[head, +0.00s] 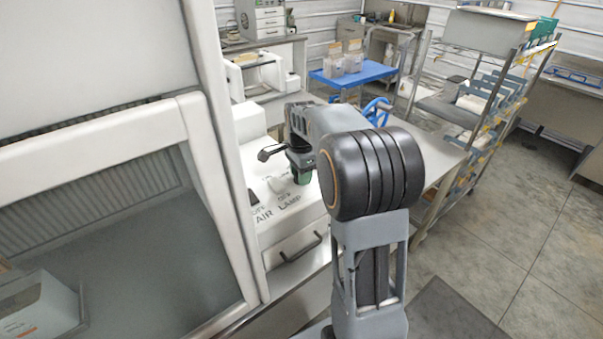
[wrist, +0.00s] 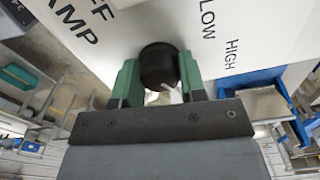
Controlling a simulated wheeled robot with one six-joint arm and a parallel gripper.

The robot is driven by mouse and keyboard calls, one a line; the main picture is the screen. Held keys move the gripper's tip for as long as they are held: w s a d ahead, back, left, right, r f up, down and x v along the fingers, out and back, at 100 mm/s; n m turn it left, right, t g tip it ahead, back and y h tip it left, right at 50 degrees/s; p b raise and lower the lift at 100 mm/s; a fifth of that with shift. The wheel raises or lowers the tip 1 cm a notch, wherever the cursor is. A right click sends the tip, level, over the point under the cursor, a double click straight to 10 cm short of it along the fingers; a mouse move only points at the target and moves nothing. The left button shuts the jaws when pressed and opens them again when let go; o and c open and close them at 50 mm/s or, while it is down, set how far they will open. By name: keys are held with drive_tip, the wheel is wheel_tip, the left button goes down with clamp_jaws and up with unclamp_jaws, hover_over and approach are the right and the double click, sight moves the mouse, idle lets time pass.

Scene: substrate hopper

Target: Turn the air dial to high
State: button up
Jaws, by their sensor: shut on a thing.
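The air dial is a round black knob (wrist: 158,64) on a white panel (wrist: 240,20), seen in the wrist view. My gripper (wrist: 159,80) is shut on it, with one green finger on each side. The words LOW and HIGH are printed on the panel to the right of the knob. No pointer mark shows on the knob, so I cannot tell its setting. In the head view my gripper (head: 302,174) is down at the control panel (head: 285,212), and it hides the dial.
A dark rocker switch (head: 253,197) and a pale one (head: 279,187) sit near the AIR and LAMP labels. A hood with a white-framed opening (head: 220,200) stands close on the left. Open floor lies right.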

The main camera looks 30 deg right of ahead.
drive_tip(key=o, duration=0.9)
wheel_tip(320, 180, up, 14)
drive_tip(key=shift+f, duration=0.1)
idle(0.5)
wheel_tip(320, 180, down, 4)
drive_tip(key=n, duration=0.5)
drive_tip(key=shift+w+t, duration=0.15)
drive_tip(key=shift+t, duration=0.15)
drive_tip(key=s+a+f+n+t, duration=0.1)
drive_tip(key=s+a+f+n, duration=0.1)
drive_tip(key=s, duration=0.4)
drive_tip(key=s+a+f+n+t, duration=0.1)
drive_tip(key=s+a+f+n, duration=0.1)
drive_tip(key=s+a+n, duration=0.2)
drive_tip(key=s+a+f+n+t, duration=0.1)
drive_tip(key=s+a+f+n, duration=0.1)
drive_tip(key=s+n, duration=0.4)
drive_tip(key=shift+s+a+f+t, duration=0.2)
drive_tip(key=shift+s+a, duration=0.25)
drive_tip(key=shift+s, duration=0.35)
drive_tip(key=shift+s+a+f+t, duration=0.2)
drive_tip(key=shift+s+a, duration=0.2)
drive_tip(key=shift+s, duration=0.35)
